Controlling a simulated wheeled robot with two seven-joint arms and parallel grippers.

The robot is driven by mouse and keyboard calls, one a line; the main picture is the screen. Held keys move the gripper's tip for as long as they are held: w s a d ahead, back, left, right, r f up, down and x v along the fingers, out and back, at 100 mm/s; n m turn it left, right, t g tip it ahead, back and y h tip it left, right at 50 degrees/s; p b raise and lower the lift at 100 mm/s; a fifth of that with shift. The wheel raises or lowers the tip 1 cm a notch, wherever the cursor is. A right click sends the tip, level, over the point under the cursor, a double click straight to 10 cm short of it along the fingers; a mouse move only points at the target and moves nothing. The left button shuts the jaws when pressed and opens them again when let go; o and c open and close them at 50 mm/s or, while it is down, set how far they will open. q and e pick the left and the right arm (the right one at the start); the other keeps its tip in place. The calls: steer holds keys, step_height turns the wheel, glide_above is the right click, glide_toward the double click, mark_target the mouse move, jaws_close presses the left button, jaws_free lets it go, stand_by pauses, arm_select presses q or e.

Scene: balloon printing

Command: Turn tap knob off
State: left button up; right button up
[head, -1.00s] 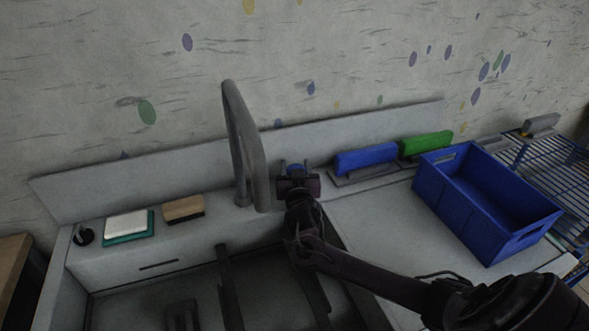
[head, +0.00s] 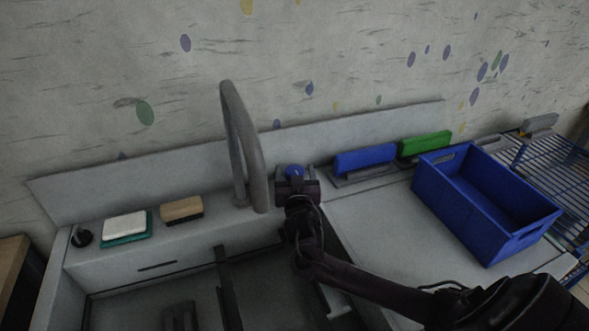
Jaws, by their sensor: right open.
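The grey tap spout (head: 246,150) rises from the ledge and bends over toward the basin. My right gripper (head: 295,181) is open, right in front of the knob and overlapping its lower part in the picture. Whether its fingers touch the knob cannot be told. My left gripper is not in view.
A blue crate (head: 437,207) stands on the counter at the right, near a wire rack (head: 560,180). Blue and green brushes (head: 365,160) lie behind it. A white sponge (head: 124,226) and a wooden brush (head: 181,209) lie on the ledge at the left.

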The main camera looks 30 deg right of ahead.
steer(key=v, duration=0.5)
steer(key=shift+s+a, duration=0.2)
steer(key=shift+s, duration=0.1)
